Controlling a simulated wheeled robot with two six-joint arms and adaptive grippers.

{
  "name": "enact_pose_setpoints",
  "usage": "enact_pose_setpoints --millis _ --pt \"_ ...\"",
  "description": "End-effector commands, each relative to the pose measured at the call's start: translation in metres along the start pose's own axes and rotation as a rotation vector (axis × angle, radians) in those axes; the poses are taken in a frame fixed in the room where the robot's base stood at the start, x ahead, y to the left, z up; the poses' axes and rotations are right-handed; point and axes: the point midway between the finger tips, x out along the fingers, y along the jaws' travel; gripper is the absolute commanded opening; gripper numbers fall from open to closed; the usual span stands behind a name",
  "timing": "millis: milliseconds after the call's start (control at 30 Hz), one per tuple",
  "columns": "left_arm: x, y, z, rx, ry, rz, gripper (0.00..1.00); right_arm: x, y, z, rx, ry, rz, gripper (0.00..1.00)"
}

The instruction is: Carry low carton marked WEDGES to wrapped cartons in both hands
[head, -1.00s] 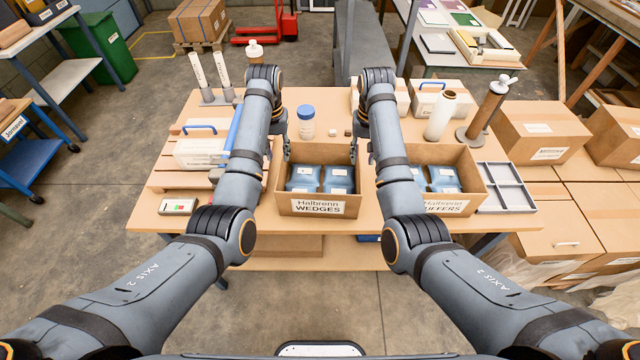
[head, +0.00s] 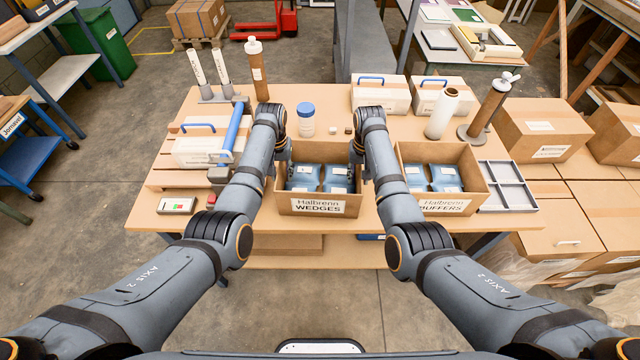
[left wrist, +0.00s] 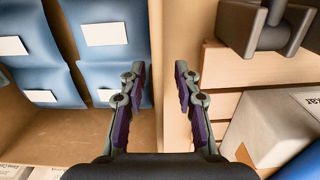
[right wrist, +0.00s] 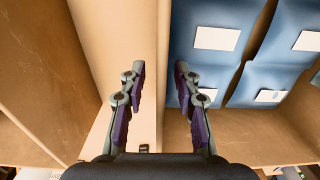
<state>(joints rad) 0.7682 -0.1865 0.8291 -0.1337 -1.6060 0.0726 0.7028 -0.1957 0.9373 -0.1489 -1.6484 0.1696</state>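The low carton marked WEDGES (head: 318,207) stands open-topped on the table, with blue packs inside. My left gripper (head: 284,165) is at its left wall. In the left wrist view this gripper (left wrist: 159,80) is open, one finger over the packs inside and one outside, with the wall's edge between them. My right gripper (head: 358,165) is at the right wall. In the right wrist view it (right wrist: 160,80) is open, with the wall between its fingers. Whether the fingers touch the walls cannot be told. Cartons with clear wrap (head: 510,275) around their base stand at the right.
A carton marked BUFFERS (head: 445,206) stands close on the right. A grey divided tray (head: 507,186) lies beyond it. A tape-dispenser-like blue-handled tool (head: 232,130) and a white case (head: 200,152) are at the left. Bottles stand behind. The table's front edge is close.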

Motion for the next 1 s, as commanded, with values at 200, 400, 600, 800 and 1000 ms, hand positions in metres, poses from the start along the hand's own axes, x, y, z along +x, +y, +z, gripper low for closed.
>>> enact_pose_setpoints --millis 200,400,600,800,1000 --pt "-0.0003 0.0001 -0.0001 0.000 0.000 0.000 0.08 -0.0002 0.0000 0.0000 0.000 0.000 0.000 0.08" --pt "-0.0004 0.0001 -0.0001 0.000 0.001 0.000 0.00 -0.0003 0.0000 0.0000 0.000 0.000 0.000 0.00" --pt "-0.0004 0.0001 -0.0002 0.000 0.001 0.000 0.00 -0.0003 0.0000 -0.0001 0.000 0.000 0.000 0.00" --pt "-0.0005 0.0001 -0.0003 0.000 0.001 0.000 0.00 -0.0003 0.0000 -0.0001 0.000 0.001 0.000 0.00" --pt "-0.0053 0.0001 -0.0012 0.000 0.004 0.000 0.00 -0.0051 -0.0002 -0.0009 0.000 0.003 0.000 0.00"
